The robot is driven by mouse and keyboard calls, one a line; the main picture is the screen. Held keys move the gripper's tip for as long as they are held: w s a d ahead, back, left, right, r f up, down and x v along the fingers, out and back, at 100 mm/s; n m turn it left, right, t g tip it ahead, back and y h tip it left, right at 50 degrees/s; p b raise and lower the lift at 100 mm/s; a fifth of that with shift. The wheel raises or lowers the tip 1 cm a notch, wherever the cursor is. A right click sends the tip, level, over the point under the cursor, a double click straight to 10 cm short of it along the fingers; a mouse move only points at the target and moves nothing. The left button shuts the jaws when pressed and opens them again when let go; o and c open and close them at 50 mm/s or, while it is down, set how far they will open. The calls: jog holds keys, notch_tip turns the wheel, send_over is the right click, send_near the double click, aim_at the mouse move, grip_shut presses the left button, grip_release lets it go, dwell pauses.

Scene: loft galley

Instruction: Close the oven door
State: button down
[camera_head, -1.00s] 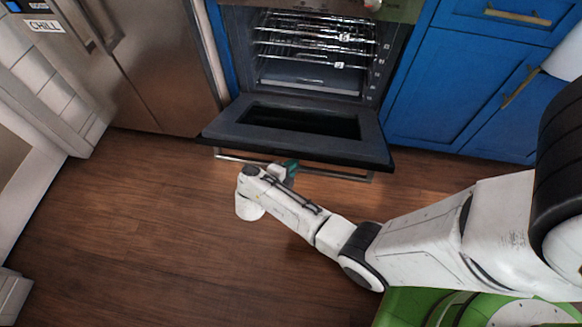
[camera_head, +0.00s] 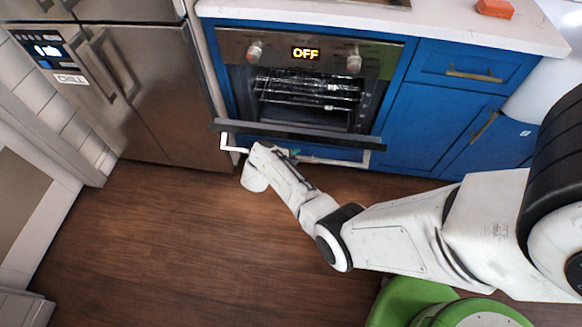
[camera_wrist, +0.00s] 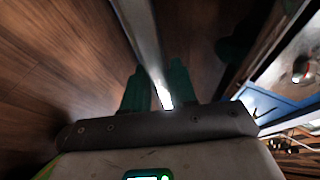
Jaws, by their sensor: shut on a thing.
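The oven (camera_head: 366,62) is set in the blue cabinets, with its wire racks visible inside. Its door (camera_head: 340,138) is partly open, tilted up and seen almost edge-on, below the oven cavity. A metal bar handle (camera_head: 340,162) runs along the door's outer side. My gripper (camera_head: 291,153) is at the middle of this handle, its teal fingers partly hidden by my wrist. In the wrist view, my gripper (camera_wrist: 158,72) has one teal finger on each side of the handle bar (camera_wrist: 141,28), shut on it.
A steel fridge (camera_head: 150,90) stands left of the oven. Blue cabinets (camera_head: 440,95) with brass handles stand to the right, under a white counter (camera_head: 430,22) with an orange block (camera_head: 494,8). The wooden floor (camera_head: 170,245) in front is clear.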

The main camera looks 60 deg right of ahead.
jog(key=shift+y, duration=0.8)
jog(key=w+d+r, duration=0.1)
jog(key=d+r, duration=0.1)
jog(key=w+d+r+p, duration=0.1)
jog(key=d+r, duration=0.1)
jog(key=d, duration=0.1)
jog(key=w+d+r+p, duration=0.1)
jog(key=d+r, duration=0.1)
jog(key=d, duration=0.1)
jog(key=shift+r, duration=0.2)
jog(key=w+d+r+n+y+b, duration=0.1)
jog(key=w+d+r+b, duration=0.3)
jog(key=d, duration=0.7)
jog(key=shift+d+g+y+b, duration=0.4)
jog(key=shift+y+b, duration=0.4)
jog(key=shift+b, duration=0.45)
jog(key=shift+w+d, duration=0.1)
jog(key=shift+d, duration=0.05)
jog(key=c, duration=1.2)
grip_release()
jog(key=shift+d+f, duration=0.1)
jog(key=shift+d, duration=0.1)
jog(key=shift+o, duration=0.6)
jog(key=shift+d, duration=0.15)
jog(key=shift+r, duration=0.2)
